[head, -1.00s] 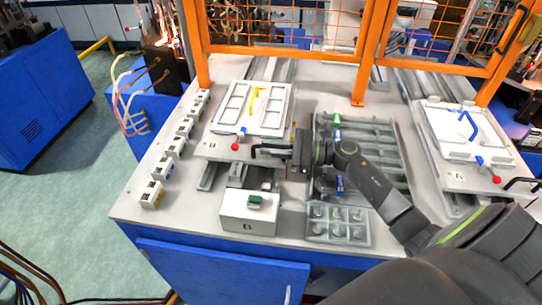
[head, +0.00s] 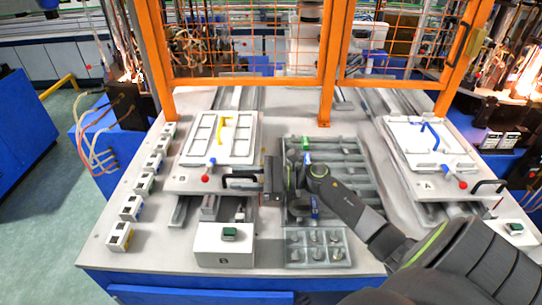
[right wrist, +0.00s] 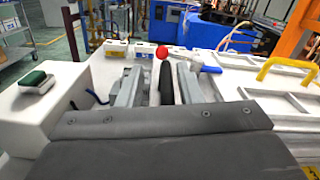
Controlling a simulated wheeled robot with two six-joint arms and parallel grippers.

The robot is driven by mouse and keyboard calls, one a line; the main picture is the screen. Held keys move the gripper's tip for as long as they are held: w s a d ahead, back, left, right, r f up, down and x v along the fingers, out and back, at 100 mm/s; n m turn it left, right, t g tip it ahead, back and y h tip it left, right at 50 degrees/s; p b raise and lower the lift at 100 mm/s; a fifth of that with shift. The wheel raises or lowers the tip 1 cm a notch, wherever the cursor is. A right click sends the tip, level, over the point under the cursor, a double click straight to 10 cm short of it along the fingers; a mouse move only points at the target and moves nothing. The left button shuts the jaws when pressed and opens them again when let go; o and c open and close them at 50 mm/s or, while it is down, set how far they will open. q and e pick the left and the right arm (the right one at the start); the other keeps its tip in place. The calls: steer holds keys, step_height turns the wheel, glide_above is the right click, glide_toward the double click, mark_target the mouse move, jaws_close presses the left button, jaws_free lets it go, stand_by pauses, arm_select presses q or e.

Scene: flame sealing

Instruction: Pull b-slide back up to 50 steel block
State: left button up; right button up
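The B slide (head: 184,180) is a white plate marked B at left, carrying a framed white tray with a yellow handle. Its black front handle (head: 240,180) points toward my right gripper (head: 267,180). In the right wrist view the handle (right wrist: 167,85) lies between the two grey fingers (right wrist: 164,84), with a gap visible, so the gripper looks open around it. Grey steel blocks (head: 210,208) lie at the rails in front of the slide; no number is readable on them. My left gripper is not in view.
A white box with a green button (head: 229,232) stands in front of the rails. A grey parts tray (head: 338,160) lies under my right arm. The A slide (head: 430,185) is at right. Several small white boxes (head: 131,208) line the left edge. An orange fence (head: 325,100) stands behind.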

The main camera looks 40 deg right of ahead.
steer(key=shift+s+d+f+b, duration=0.15)
steer(key=shift+s+d+b, duration=0.25)
steer(key=shift+d, duration=0.1)
steer(key=b+v, duration=0.5)
steer(key=v, duration=0.9)
steer(key=shift+s+d, duration=0.2)
steer(key=shift+s, duration=0.05)
steer(key=shift+s+d+r, duration=0.2)
steer(key=shift+s+d, duration=0.25)
steer(key=shift+d, duration=0.15)
